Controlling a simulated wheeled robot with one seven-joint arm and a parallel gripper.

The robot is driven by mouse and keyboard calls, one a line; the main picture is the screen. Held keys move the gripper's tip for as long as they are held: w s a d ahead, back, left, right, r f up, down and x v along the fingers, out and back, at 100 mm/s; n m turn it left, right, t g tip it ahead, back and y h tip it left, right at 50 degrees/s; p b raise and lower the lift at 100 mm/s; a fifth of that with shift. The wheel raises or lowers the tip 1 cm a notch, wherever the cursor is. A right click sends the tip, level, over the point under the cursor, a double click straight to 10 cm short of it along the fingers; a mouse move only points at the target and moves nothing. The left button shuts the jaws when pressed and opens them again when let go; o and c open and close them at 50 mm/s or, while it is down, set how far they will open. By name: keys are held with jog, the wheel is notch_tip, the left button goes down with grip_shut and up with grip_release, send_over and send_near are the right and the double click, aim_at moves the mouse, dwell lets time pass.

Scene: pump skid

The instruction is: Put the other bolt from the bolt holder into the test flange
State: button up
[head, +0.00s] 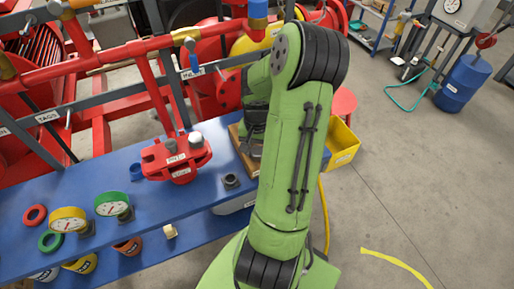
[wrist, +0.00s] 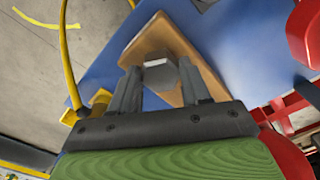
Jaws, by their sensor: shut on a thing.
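The bolt holder is a wooden block (wrist: 147,43) on the blue bench, and its edge shows beside my arm in the head view (head: 238,138). My gripper (wrist: 160,80) is shut on a grey hex-headed bolt (wrist: 160,66) over the holder. The shank is hidden, so I cannot tell whether it is still in its hole. In the head view my gripper (head: 251,145) is dark and partly hidden by my green arm. The red test flange (head: 178,168) stands on the bench left of the holder. A silver bolt head (head: 195,139) and a darker grey round part (head: 169,146) show on its top.
A dark nut-like part (head: 231,181) lies on the bench between flange and arm. Gauges (head: 113,204) and coloured rings (head: 35,215) lie at the left. A yellow bin (head: 342,145) stands beyond the bench's right end. Red pipework (head: 110,56) runs behind the bench.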

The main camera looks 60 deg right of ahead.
jog(key=shift+c, duration=1.1)
jog(key=o, duration=0.4)
jog(key=c, duration=0.4)
jog(key=shift+r+p, duration=3.1)
jog(key=shift+r, duration=0.5)
jog(key=shift+c, duration=0.2)
jog(key=shift+f, duration=0.15)
